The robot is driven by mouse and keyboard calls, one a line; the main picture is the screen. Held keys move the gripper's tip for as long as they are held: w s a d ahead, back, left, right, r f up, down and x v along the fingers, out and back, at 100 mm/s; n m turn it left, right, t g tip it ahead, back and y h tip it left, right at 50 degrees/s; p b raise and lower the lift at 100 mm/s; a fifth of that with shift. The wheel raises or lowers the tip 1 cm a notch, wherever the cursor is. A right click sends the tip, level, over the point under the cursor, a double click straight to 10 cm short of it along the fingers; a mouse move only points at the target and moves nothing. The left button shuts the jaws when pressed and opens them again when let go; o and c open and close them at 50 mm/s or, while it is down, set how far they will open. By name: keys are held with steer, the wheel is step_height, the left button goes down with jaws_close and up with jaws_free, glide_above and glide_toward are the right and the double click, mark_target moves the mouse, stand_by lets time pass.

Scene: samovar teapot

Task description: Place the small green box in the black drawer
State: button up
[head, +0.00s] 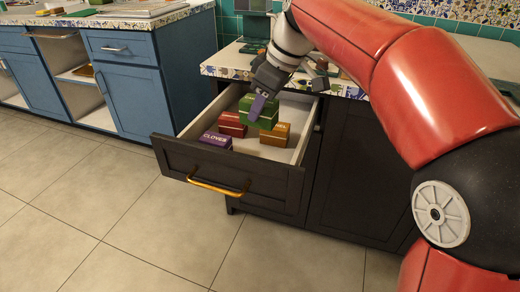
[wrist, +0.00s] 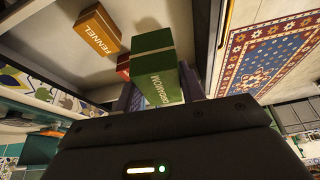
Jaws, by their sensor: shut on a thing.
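The small green box (head: 266,107) is held in my gripper (head: 260,103), over the open black drawer (head: 225,178). In the wrist view the green box (wrist: 155,68) sits between my gripper's fingers (wrist: 160,98), with its label partly readable. My gripper is shut on it and points down into the drawer. Whether the box touches the drawer bottom or the boxes beside it I cannot tell.
In the drawer lie a purple box (head: 214,141) marked CLOVES, a red box (head: 232,122) and an orange box (head: 275,134); the orange one reads FENNEL in the wrist view (wrist: 97,30). A patterned counter (head: 222,65) stands behind the drawer. Blue cabinets (head: 135,103) stand at left.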

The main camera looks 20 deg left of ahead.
step_height(320, 180, down, 13)
steer(key=shift+r+b, duration=0.2)
steer(key=shift+b, duration=0.5)
steer(key=shift+f, duration=0.2)
steer(key=o, duration=1)
steer(key=shift+r, duration=0.1)
steer(key=shift+c, duration=0.2)
steer(key=w+p+v, duration=0.1)
steer(key=v, duration=1)
steer(key=s+d+m+t+h, duration=0.25)
steer(key=s+d+m, duration=0.5)
steer(key=d, duration=0.65)
steer(key=s+d+f+m+t+h, duration=0.2)
steer(key=s+d+f+m, duration=0.6)
steer(key=s+d+f, duration=0.3)
steer(key=shift+s+d+m, duration=0.3)
steer(key=shift+s+m, duration=0.05)
steer(key=shift+s, duration=0.5)
